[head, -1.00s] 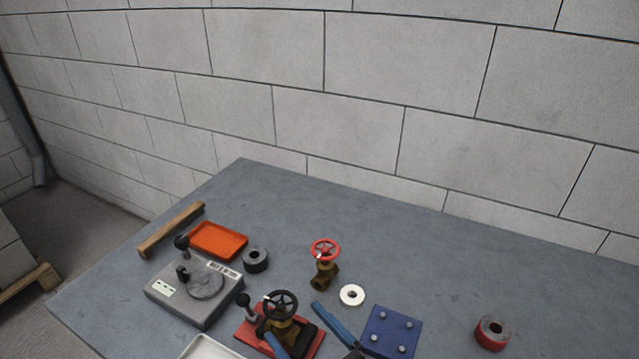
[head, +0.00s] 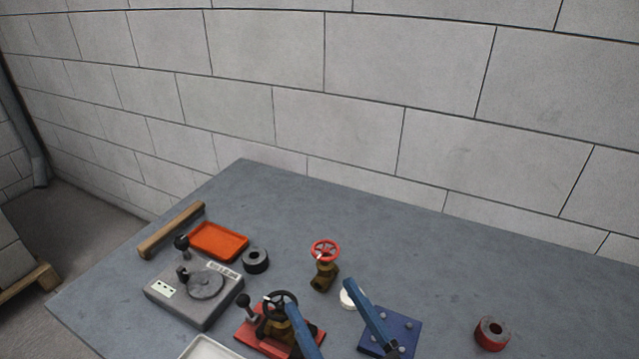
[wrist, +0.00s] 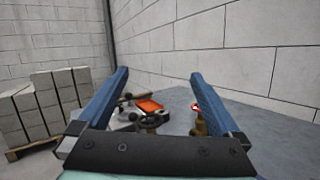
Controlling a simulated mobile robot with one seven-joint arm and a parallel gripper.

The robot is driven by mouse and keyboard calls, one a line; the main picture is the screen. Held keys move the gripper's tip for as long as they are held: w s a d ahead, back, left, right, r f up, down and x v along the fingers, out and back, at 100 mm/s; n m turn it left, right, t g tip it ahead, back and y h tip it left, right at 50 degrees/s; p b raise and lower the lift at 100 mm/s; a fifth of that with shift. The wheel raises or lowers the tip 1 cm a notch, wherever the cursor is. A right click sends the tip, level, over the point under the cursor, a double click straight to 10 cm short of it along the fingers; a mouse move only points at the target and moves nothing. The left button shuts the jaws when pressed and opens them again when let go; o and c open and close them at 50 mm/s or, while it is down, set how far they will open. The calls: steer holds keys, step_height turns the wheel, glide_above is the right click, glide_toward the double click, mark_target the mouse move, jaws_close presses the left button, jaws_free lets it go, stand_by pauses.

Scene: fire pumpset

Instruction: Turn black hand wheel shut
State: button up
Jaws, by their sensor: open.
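The black hand wheel (head: 273,301) tops a brass valve on a red base plate (head: 245,335) at the table's front. A lever with a black knob (head: 242,300) stands on the same plate. My gripper (head: 321,296) is open and empty, with two long blue fingers. In the head view its left finger covers the right part of the wheel; I cannot tell whether they touch. In the wrist view the black wheel (wrist: 152,120) shows low between the open fingers (wrist: 159,75), beyond the gripper body. Part of the valve below is hidden.
A brass valve with a red hand wheel (head: 325,250) stands behind. A white disc (head: 347,298) and a blue bolted plate (head: 405,330) lie partly behind my right finger. A grey box (head: 195,295), orange tray (head: 218,241) and black ring (head: 256,260) are left. The back right is clear.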

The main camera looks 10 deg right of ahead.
step_height(320, 180, up, 19)
steer(key=w+a+m+t+h+p, duration=0.1)
steer(key=w+m+t+h+p, duration=0.1)
steer(key=m+h, duration=0.9)
steer(key=shift+f+m+t, duration=0.2)
steer(key=shift+m+t, duration=0.6)
steer(key=shift+m, duration=3.3)
